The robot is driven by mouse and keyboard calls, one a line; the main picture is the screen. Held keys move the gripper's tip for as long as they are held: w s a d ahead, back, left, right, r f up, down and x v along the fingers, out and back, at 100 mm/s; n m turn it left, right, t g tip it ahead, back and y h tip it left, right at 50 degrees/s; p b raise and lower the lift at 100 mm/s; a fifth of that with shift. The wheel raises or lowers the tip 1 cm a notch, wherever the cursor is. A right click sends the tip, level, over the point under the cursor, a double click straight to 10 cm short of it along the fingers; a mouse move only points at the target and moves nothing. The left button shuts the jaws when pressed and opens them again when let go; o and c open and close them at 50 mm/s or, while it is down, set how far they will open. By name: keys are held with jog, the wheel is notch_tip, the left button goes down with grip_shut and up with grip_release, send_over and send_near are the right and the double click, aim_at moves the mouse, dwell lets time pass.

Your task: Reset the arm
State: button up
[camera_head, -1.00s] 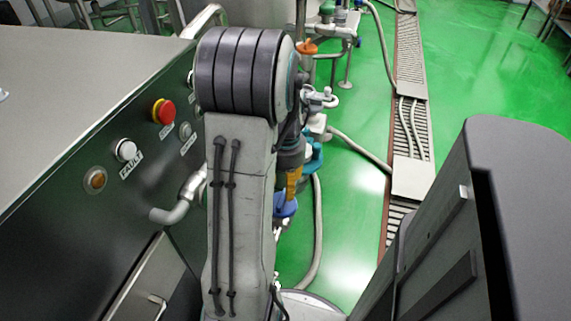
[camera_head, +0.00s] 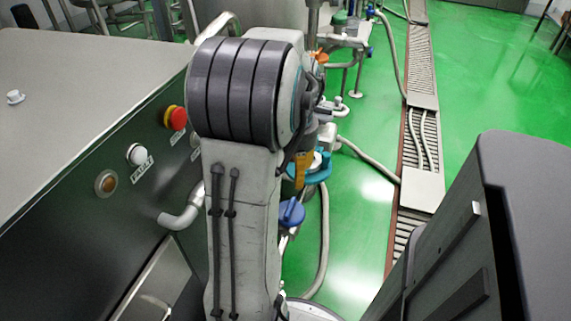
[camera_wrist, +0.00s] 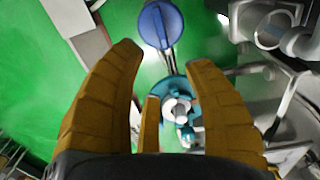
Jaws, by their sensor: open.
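My arm fills the middle of the head view, its grey link upright with a dark ribbed joint at the top. My gripper (camera_wrist: 160,75) shows in the wrist view with its brown fingers spread apart and nothing between them. Beyond the fingers are a blue round handle (camera_wrist: 161,24) and a teal valve part (camera_wrist: 177,100). In the head view only a small orange-yellow part of my gripper shows beside the arm, near the blue handle (camera_head: 291,212) and the teal part (camera_head: 316,170). I cannot tell whether the fingers touch anything.
A dark machine panel (camera_head: 100,235) with a red button (camera_head: 175,118) stands close on the left. A small white object (camera_head: 15,97) lies on its top. Pipes and a hose (camera_head: 322,240) run right of my arm. The green floor (camera_head: 480,70) is open beyond the drain (camera_head: 423,70).

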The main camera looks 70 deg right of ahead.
dwell(0.4)
jog(key=w+a+r+n+t+h+p, duration=0.1)
jog(key=w+a+r+n+p, duration=0.75)
jog(key=w+a+r, duration=0.55)
jog(key=a+r+n+t+p, duration=0.1)
jog(key=a+r+n+p, duration=0.3)
jog(key=a, duration=0.6)
jog(key=a+r+n+t+y+p, duration=0.1)
jog(key=a+r+n+p, duration=0.2)
jog(key=a, duration=0.7)
jog(key=n+p, duration=0.2)
jog(key=shift+s+r+p, duration=0.2)
jog(key=shift+r+p, duration=0.15)
jog(key=shift+r, duration=0.05)
jog(key=shift+d, duration=0.15)
